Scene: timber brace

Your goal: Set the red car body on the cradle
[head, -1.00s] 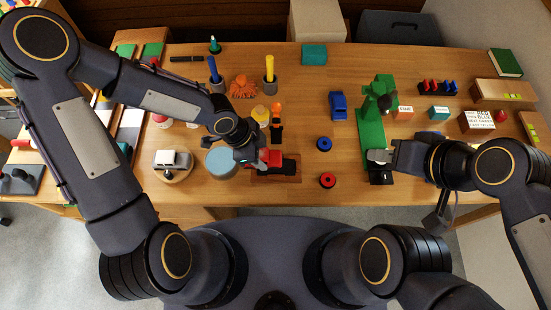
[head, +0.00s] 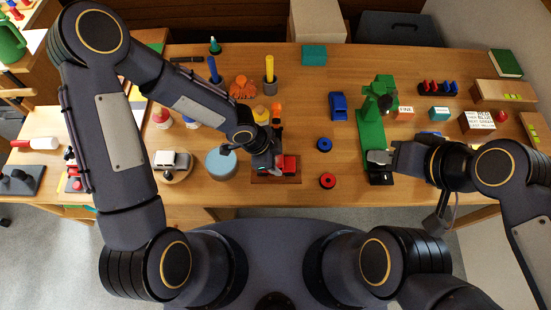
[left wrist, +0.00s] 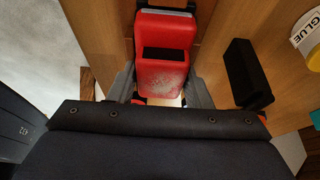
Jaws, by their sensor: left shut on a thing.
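The red car body (head: 288,164) is held in my left gripper (head: 276,163), whose two fingers are closed on its sides in the left wrist view. There the car body (left wrist: 166,50) shows a dark rectangular opening and a pale speckled patch. The cradle looks to be the brown wooden base (head: 274,180) under the gripper and car body, largely covered by them. I cannot tell whether the body touches it. My right gripper (head: 378,157) is at the foot of the green stand; its finger opening is unclear.
The green stand (head: 371,130) is right of the cradle. A blue ring (head: 324,144) and a red ring (head: 327,180) lie between them. A blue-grey round tub (head: 221,162) and a white toy car (head: 172,159) are to the left. A glue pot (left wrist: 308,38) shows in the left wrist view.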

